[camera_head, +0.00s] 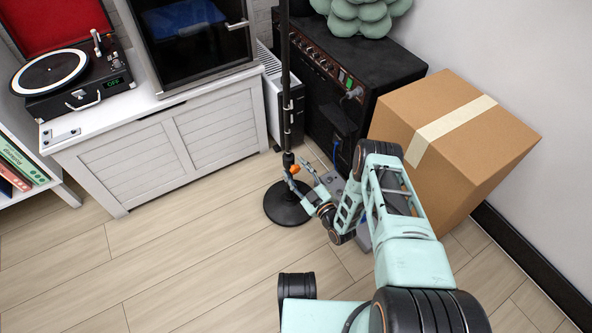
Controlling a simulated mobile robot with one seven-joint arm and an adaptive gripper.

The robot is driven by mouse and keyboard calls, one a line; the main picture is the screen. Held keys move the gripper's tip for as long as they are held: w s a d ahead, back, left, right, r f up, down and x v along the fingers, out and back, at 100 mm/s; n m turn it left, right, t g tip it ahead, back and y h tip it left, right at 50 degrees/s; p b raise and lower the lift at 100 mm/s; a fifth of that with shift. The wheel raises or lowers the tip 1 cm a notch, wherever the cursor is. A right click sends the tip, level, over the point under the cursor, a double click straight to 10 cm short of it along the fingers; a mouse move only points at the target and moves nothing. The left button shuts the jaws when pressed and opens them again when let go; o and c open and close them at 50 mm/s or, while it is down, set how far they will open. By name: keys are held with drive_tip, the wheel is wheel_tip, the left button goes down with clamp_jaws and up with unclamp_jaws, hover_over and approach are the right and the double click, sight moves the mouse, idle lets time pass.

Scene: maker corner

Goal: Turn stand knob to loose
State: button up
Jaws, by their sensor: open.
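A black stand (286,70) rises as a thin upright pole from a round black base (281,208) on the floor. A small orange knob (294,169) shows low on the pole, a little above the base. My gripper (297,171) is open at the pole, with its fingers on either side of the orange knob or very close to it. The view is too small to tell whether the fingers touch the knob. My wrist hides part of the floor right of the base.
A white cabinet (155,150) with a turntable (65,75) stands left of the pole. A black amplifier (390,62) stands behind it, and a cardboard box (440,170) is close to my arm on the right. A grey pedal-like item (333,183) lies near my wrist. The front-left floor is clear.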

sight(296, 167)
drive_tip(key=shift+r, duration=0.1)
wheel_tip(296, 167, up, 10)
drive_tip(key=shift+f, duration=0.1)
idle(0.4)
idle(0.4)
